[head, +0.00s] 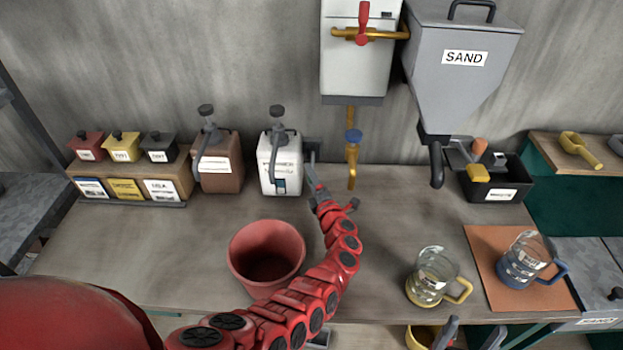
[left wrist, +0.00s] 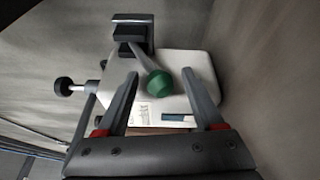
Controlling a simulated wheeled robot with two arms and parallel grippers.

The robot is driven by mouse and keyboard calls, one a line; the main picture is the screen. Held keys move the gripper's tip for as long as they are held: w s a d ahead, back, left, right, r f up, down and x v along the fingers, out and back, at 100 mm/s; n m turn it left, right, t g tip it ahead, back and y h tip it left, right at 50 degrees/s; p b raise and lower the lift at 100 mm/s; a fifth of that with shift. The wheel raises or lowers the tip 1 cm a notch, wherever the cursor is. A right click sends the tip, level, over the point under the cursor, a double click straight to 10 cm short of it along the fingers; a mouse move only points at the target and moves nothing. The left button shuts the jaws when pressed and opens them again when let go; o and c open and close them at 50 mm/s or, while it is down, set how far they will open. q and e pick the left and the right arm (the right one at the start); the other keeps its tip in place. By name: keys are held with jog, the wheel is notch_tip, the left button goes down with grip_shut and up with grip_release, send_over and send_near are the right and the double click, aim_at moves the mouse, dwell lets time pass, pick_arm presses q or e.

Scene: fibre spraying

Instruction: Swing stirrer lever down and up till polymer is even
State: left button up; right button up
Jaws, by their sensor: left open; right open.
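The white polymer container (head: 280,165) stands on the table against the wall, with a dark pump top and a small blue window low on its front. The stirrer lever has a green ball knob (left wrist: 158,83); its rod runs from a dark bracket (left wrist: 132,32) at the container's side. My left gripper (head: 314,172) is at the container's right side. In the left wrist view its open fingers stand on either side of the knob, with gaps visible. The head view barely shows the lever. My right gripper (head: 470,336) is open and empty at the bottom edge.
A red bucket (head: 266,250) stands left of my left arm. A brown container (head: 216,165) is left of the white one. Two jugs, yellow (head: 432,278) and blue (head: 525,260), stand at the right.

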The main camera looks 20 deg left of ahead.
pick_arm(q)
grip_shut()
dwell(1.3)
